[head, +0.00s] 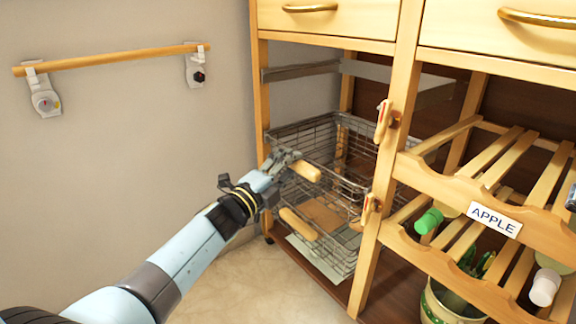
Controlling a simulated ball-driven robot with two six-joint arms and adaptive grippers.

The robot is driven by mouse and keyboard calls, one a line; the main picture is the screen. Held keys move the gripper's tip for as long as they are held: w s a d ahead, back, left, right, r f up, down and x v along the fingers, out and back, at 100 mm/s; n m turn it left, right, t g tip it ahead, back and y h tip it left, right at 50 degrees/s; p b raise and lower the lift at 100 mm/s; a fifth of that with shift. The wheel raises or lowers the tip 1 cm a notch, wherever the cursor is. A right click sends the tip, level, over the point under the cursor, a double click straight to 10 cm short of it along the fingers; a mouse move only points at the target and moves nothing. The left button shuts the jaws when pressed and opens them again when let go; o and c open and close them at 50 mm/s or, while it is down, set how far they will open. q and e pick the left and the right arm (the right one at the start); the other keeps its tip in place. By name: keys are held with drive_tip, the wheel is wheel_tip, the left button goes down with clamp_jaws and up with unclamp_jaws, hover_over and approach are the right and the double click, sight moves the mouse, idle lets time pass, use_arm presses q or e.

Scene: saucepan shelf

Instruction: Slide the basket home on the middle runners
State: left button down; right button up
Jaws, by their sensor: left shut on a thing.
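The wire basket (345,150) sits at middle height in the left bay of the wooden cabinet. It has a pale wooden handle (308,172) on its front. My left gripper (292,164) is shut on the left part of this handle, and its fingers hide that end. I cannot tell exactly how far the basket's front stands from the cabinet front. The middle runners are hidden by the basket and the posts. My right gripper is not in view.
A lower wire basket with a wooden handle (298,224) sits below. Metal runners (300,71) show in the empty space above. Latches (383,120) are on the centre post (400,90). A slatted rack (450,240) with bottles stands right. A rail (110,60) crosses the left wall.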

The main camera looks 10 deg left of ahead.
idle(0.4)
use_arm(q)
drive_tip(key=c, duration=1)
unclamp_jaws()
